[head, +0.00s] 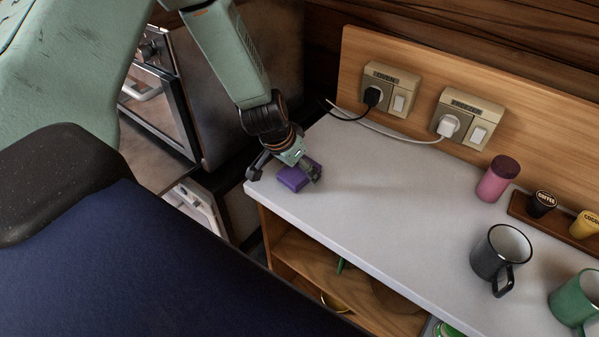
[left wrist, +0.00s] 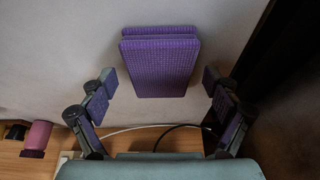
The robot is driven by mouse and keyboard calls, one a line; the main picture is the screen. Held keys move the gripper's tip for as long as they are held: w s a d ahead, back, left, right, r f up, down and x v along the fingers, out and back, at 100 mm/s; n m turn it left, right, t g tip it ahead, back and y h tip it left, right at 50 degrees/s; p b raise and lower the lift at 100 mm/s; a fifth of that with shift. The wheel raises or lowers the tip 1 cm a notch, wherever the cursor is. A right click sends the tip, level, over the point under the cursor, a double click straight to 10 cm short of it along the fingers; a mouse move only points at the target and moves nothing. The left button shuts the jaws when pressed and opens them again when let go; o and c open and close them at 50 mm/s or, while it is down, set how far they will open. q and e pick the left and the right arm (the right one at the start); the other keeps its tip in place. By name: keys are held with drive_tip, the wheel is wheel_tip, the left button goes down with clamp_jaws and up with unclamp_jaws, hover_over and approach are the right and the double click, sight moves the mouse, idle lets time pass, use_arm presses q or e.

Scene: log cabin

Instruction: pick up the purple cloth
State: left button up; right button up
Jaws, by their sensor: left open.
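The purple cloth (head: 293,178) is a small folded block lying on the left end of the white counter (head: 350,210). It also shows in the left wrist view (left wrist: 160,65), near the upper middle. My left gripper (head: 286,172) is at the cloth in the head view. In the left wrist view my left gripper (left wrist: 157,90) is open, with one finger on each side of the cloth and a gap on both sides. The cloth is partly hidden by the gripper in the head view. My right gripper is not in view.
Two wall sockets (head: 390,88) (head: 467,117) with plugged cables stand behind the counter. A pink container (head: 497,179), a dark mug (head: 501,260) and a green mug (head: 577,299) are to the right. An oven (head: 160,100) is at the left. The middle of the counter is clear.

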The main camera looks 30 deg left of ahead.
use_arm(q)
drive_tip(key=shift+c, duration=0.4)
drive_tip(key=shift+c, duration=0.7)
drive_tip(key=c, duration=0.9)
drive_tip(key=shift+r, duration=0.15)
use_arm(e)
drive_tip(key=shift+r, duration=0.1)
